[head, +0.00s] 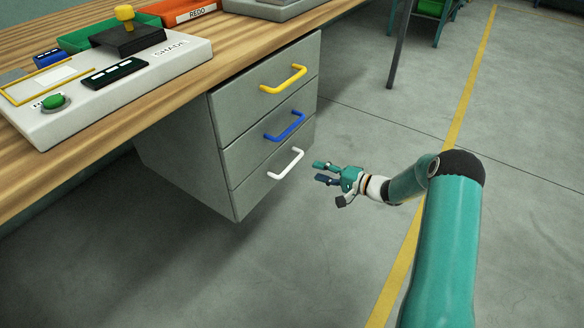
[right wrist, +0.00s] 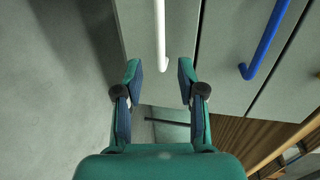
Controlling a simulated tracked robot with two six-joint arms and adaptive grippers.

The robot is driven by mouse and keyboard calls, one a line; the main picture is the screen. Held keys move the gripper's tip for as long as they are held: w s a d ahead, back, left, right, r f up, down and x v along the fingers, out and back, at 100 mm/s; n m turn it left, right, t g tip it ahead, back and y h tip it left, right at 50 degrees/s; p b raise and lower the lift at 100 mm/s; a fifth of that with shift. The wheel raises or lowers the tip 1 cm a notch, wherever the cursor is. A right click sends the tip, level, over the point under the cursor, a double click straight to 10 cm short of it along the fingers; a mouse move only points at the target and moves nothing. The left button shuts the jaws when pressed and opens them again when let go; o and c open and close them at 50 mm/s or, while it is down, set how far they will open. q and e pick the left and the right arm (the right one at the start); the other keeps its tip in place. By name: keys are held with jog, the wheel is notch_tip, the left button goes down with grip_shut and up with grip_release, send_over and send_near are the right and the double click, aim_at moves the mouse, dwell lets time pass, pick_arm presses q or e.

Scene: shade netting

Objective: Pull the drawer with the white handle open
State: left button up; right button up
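The white handle (head: 286,164) is on the bottom drawer (head: 250,190) of a grey three-drawer cabinet under the bench. That drawer looks closed, flush with the ones above. My right gripper (head: 322,173) is open and empty, just to the right of the white handle and apart from it. In the right wrist view the white handle (right wrist: 161,35) stands ahead, lined up with the gap between the open fingers (right wrist: 158,72). My left gripper is not in view.
The yellow handle (head: 284,80) is on the top drawer and the blue handle (head: 286,126) on the middle one. The wooden bench top (head: 120,100) with a control panel (head: 170,62) overhangs the cabinet. The floor (head: 380,125) around my right gripper is clear.

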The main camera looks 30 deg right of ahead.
aim_at(293, 162)
jog(key=shift+b+x, duration=1.6)
jog(key=shift+x, duration=4)
grip_shut()
jog(key=shift+s, duration=0.1)
